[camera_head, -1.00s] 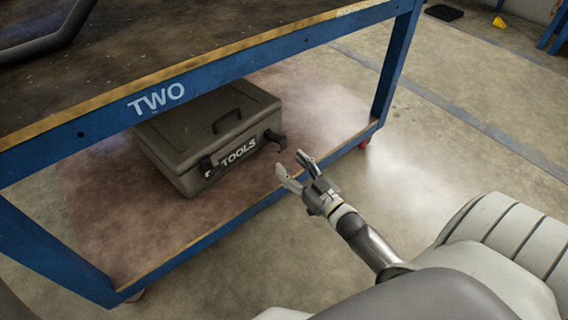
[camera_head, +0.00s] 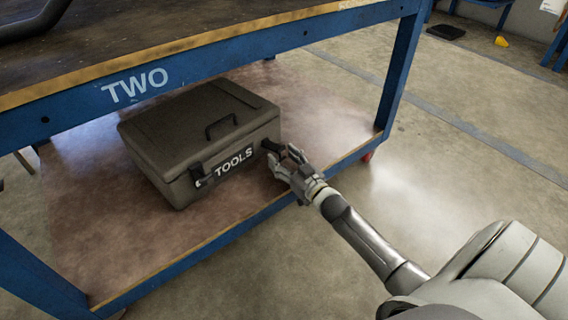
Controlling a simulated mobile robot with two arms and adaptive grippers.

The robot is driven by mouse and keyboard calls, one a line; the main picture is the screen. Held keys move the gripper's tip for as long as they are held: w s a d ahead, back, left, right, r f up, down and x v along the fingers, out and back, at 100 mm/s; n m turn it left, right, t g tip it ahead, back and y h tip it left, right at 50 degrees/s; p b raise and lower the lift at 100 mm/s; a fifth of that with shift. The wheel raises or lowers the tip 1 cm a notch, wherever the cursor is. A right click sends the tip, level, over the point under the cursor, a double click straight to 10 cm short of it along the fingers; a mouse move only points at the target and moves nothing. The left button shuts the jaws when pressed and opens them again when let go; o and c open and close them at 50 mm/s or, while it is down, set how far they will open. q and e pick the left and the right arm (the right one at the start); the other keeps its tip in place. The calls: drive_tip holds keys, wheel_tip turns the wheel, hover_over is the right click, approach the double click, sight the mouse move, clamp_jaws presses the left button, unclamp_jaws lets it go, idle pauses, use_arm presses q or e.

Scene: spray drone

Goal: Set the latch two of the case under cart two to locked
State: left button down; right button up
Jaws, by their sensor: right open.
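The grey-brown tool case (camera_head: 170,140), marked TOOLS, lies on the lower shelf of the blue cart marked TWO (camera_head: 190,75). Its left dark latch (camera_head: 200,174) shows on the front face. The right dark latch (camera_head: 269,147) is at the front right corner, partly hidden by my right gripper. My right gripper (camera_head: 282,162) is open with its fingertips at that right latch; I cannot tell whether they touch it. Whether that latch is locked is not clear. My left gripper is not in view.
The cart's top board (camera_head: 150,45) overhangs the back of the case. The lower shelf's front rail (camera_head: 215,243) runs below my gripper. The shelf (camera_head: 100,235) is bare around the case.

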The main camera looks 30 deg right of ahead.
clamp_jaws()
idle(0.4)
drive_tip(key=shift+a, duration=0.1)
